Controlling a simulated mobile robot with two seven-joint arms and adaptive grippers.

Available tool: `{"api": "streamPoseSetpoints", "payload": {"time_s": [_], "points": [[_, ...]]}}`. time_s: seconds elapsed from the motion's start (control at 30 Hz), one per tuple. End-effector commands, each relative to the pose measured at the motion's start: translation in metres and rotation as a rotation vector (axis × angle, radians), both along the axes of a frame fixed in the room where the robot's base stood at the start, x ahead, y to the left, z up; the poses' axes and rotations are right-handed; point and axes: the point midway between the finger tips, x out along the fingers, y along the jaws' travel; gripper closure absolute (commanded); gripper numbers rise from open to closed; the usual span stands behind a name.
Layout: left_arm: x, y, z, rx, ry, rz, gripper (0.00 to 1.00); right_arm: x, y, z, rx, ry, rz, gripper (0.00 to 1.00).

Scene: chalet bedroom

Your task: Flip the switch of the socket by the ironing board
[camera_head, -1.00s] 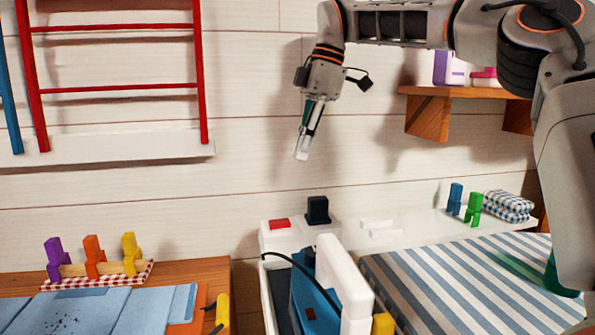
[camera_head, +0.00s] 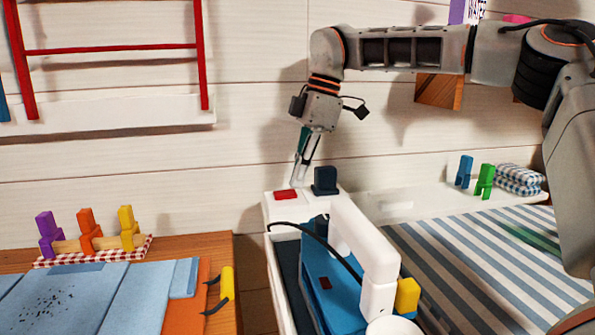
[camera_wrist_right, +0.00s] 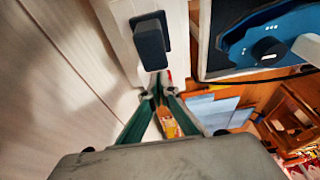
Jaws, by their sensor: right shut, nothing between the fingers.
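The white socket block (camera_head: 300,206) stands against the plank wall at the centre of the head view. A red switch (camera_head: 286,194) is on its left part and a black plug (camera_head: 325,181) on its right. My right gripper (camera_head: 297,185) is shut and empty, pointing down just above and behind the red switch, left of the plug. I cannot tell whether the tips touch the switch. In the right wrist view the fingertips (camera_wrist_right: 158,88) are close together below the black plug (camera_wrist_right: 151,42), with only a sliver of red beside them. My left gripper is not in view.
A blue and white iron (camera_head: 365,255) with a black cord stands in front of the socket. A blue-striped surface (camera_head: 480,255) lies to the right, and a wooden table (camera_head: 205,250) with blue cloth to the left. A wooden shelf bracket (camera_head: 438,90) is on the wall.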

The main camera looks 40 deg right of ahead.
Motion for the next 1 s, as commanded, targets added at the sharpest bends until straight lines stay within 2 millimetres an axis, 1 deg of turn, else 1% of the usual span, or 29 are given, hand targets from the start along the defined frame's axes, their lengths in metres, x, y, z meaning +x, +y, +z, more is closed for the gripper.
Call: {"api": "streamPoseSetpoints", "payload": {"time_s": [0.17,0.27,0.4,0.47,0.77,1.0], "points": [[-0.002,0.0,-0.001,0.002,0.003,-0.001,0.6,0.0,0.0,0.001,0.001,-0.001,0.0,1.0],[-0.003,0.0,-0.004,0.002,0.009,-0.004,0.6,-0.001,-0.001,-0.002,0.017,-0.009,-0.001,1.0],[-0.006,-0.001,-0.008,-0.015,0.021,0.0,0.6,-0.003,-0.005,-0.013,0.098,-0.055,-0.002,1.0],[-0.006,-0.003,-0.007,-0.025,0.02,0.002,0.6,-0.004,-0.007,-0.015,0.142,-0.083,-0.002,1.0],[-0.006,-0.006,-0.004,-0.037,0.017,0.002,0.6,-0.003,-0.006,-0.012,0.149,-0.092,0.001,1.0],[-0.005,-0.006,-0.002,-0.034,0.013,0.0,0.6,-0.003,-0.006,-0.003,0.149,-0.092,-0.001,1.0]]}}
